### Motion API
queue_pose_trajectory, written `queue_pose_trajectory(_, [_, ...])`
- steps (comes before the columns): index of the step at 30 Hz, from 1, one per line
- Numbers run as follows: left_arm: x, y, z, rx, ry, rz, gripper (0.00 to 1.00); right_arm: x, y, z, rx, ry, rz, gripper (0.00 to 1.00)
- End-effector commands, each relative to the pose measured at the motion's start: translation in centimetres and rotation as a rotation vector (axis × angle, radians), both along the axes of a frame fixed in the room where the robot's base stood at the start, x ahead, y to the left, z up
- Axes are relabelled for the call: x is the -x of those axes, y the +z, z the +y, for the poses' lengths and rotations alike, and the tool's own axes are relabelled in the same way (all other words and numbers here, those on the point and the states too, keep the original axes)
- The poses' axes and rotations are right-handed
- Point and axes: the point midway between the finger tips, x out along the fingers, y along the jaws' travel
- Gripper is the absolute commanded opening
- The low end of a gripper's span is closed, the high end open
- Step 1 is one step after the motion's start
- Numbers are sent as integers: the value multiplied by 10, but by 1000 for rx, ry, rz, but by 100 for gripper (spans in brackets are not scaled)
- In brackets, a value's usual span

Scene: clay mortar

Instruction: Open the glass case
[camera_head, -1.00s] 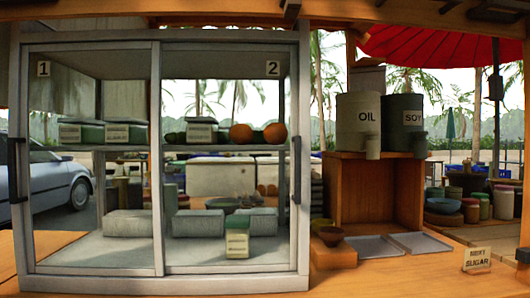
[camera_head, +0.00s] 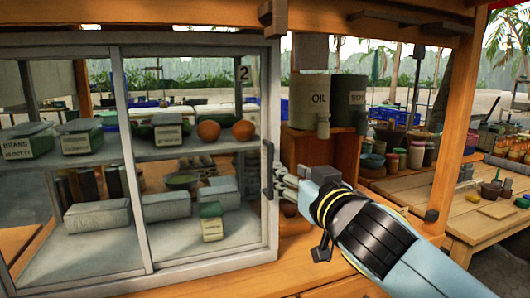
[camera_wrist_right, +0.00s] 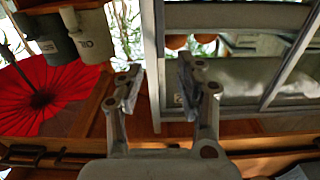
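The glass case (camera_head: 131,165) fills the left of the head view. Its two framed glass doors look closed, and the right one carries the label 2 (camera_head: 244,73). The dark upright handle (camera_head: 268,168) of that door is on its right edge. My right gripper (camera_head: 279,183) is just right of this handle, its fingers pointing left at it; whether they touch cannot be told. In the wrist view my right gripper (camera_wrist_right: 158,88) is open, with the case's pale frame (camera_wrist_right: 152,45) running behind the gap between the fingers. My left gripper is out of view.
Canisters marked OIL (camera_head: 310,98) and SOY (camera_head: 347,97) stand on a wooden shelf behind my gripper. The case holds grey blocks, boxes and orange fruit (camera_head: 209,130). A wooden post (camera_head: 460,120) rises at right, beside a table (camera_head: 495,205) with jars. A red umbrella (camera_wrist_right: 45,97) shows in the wrist view.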

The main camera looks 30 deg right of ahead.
Motion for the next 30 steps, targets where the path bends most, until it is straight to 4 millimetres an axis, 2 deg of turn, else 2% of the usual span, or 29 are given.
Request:
queue_pose_trajectory(5, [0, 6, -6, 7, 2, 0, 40, -27, 1, -7, 1, -1, -1, 37])
queue_pose_trajectory(9, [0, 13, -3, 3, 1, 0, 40, -56, 1, -13, 1, -1, 0, 37])
queue_pose_trajectory(15, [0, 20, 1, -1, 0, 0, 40, -88, -1, -21, 0, 0, 1, 37])
queue_pose_trajectory(21, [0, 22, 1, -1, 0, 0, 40, -100, -2, -24, 0, 0, 2, 37])
queue_pose_trajectory(28, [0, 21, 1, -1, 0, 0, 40, -101, -2, -24, 0, 1, 2, 37])
queue_pose_trajectory(30, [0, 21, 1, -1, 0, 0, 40, -101, -2, -24, 0, 1, 2, 30])
